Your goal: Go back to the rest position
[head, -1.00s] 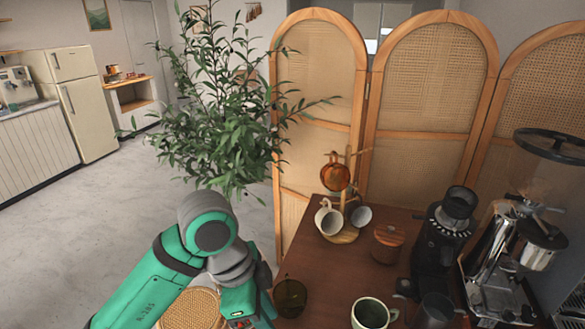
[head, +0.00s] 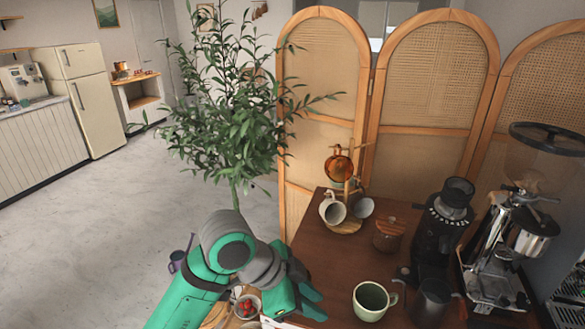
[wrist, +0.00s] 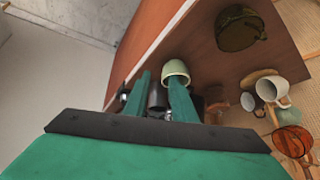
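My green gripper (head: 315,302) is over the near left part of the brown table (head: 325,255) in the head view. In the wrist view my gripper (wrist: 159,78) has its two fingers apart with nothing held between them. A pale green mug (wrist: 176,68) shows behind the right fingertip, and this mug (head: 370,300) stands on the table to the right of my gripper in the head view. A dark amber cup (wrist: 241,29) is on the table in the wrist view. It is hidden behind my gripper in the head view.
A mug tree with white cups (head: 332,208) and an amber cup (head: 339,167) stands at the back. A wooden-lidded pot (head: 388,234), grinder (head: 443,230) and espresso machine (head: 505,250) are to the right. A plant (head: 232,120) and folding screen (head: 322,85) stand behind.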

